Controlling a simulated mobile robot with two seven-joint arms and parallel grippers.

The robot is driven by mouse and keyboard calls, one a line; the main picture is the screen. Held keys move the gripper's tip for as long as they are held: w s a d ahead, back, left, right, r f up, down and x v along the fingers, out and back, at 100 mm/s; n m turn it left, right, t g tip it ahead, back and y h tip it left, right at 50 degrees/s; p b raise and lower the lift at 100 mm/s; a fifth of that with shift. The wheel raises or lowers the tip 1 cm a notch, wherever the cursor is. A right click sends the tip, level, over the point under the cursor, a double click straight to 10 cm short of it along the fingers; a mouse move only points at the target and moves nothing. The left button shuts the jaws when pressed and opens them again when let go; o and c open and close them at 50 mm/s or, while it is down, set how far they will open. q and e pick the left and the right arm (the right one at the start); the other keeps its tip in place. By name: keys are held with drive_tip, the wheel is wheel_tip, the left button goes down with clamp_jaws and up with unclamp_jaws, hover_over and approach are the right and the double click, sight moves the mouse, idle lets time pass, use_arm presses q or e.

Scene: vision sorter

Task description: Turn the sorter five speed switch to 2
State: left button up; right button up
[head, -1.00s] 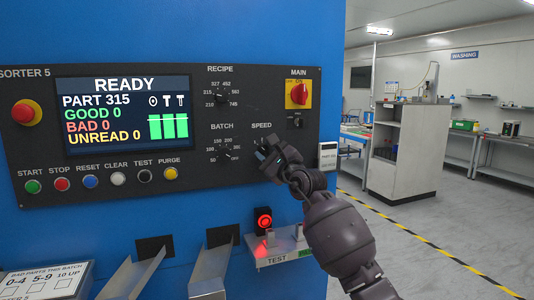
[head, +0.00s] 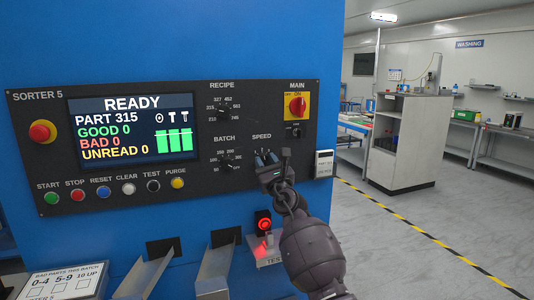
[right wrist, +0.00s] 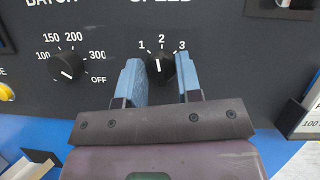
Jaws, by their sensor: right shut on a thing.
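The sorter five panel (head: 110,185) is black on a blue cabinet. Its speed switch (right wrist: 160,70) is a round black knob with a white pointer line, below the marks 1, 2 and 3 in the right wrist view. The line points nearly straight up, at the 2. My right gripper (right wrist: 161,80) has its two blue fingers on either side of the knob and is shut on it. In the head view my right gripper (head: 266,158) covers the knob below the SPEED label. My left gripper is not in view.
The batch switch (right wrist: 67,66) is just left of the speed switch. The red main switch (head: 297,104) is above right. A row of push buttons and a red emergency stop (head: 42,131) are at the left. Metal chutes (head: 213,272) stick out below the panel.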

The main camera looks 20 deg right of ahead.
drive_tip(key=shift+m+h+p, duration=0.75)
drive_tip(key=shift+m+h, duration=0.05)
drive_tip(key=shift+m, duration=0.4)
drive_tip(key=shift+f, duration=0.1)
drive_tip(key=o, duration=0.9)
drive_tip(key=p+v, duration=0.1)
drive_tip(key=v, duration=1)
drive_tip(key=shift+w, duration=0.1)
